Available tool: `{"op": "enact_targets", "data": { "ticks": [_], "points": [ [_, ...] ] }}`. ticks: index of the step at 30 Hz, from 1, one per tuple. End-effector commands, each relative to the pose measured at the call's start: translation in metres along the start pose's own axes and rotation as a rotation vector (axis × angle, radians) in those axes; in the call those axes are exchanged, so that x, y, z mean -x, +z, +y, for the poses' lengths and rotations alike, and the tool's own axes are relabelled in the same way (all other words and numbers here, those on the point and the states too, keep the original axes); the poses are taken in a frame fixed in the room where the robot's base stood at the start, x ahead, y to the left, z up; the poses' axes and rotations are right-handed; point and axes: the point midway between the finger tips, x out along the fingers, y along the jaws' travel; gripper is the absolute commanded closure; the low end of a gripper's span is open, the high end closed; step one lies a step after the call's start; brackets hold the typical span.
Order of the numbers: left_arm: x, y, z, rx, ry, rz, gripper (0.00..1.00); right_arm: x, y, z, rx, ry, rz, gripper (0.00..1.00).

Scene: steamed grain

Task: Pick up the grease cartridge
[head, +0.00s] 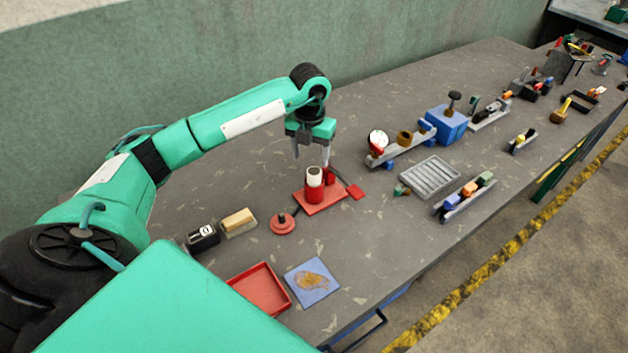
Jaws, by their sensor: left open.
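A cylinder with a cream-white top and a red lower part (314,178), which looks like the grease cartridge, stands upright on a red base plate (322,205). A smaller red post stands just right of it on the same plate. My left gripper (311,158) is open and points down, just above and behind the cartridge in the picture. Its two fingers show no object between them. Whether the fingertips touch the cartridge cannot be told. My right gripper is not in view.
A red disc (283,223), a brush-like block (238,222), a black counter (202,236), a red tray (262,292) and a blue mat (311,283) lie nearby. A grey ribbed tray (430,178) and a blue box (447,124) stand right. The table behind the plate is clear.

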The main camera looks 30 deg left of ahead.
Motion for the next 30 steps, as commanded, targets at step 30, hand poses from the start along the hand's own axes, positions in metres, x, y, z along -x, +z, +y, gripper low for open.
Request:
{"op": "enact_targets", "data": {
  "ticks": [30],
  "points": [
    [-0.068, 0.002, -0.008, -0.001, 0.0, -0.001, 0.6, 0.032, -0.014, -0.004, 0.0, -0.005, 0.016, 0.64]
  ]
}}
